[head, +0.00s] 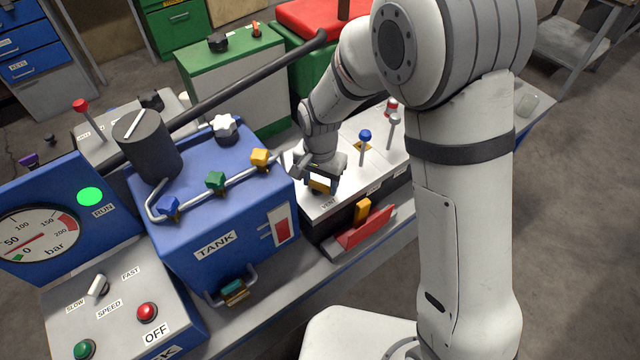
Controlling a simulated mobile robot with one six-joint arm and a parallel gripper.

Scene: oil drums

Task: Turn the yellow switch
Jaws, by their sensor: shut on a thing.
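The yellow switch (320,184) is on the grey-topped panel right of the blue tank, just above the VENT label. Only part of it shows, under my gripper. My gripper (318,175) reaches down to the panel and is shut on this yellow piece. The fingers and wrist hide most of the switch, so I cannot tell which way it points.
A blue tank (212,195) stands at left with blue, green and yellow (260,157) valve handles on its pipe. Blue-knobbed (365,135) and red-topped levers stand right of my gripper. A yellow-orange handle (362,211) rises from a red holder (365,232) in front.

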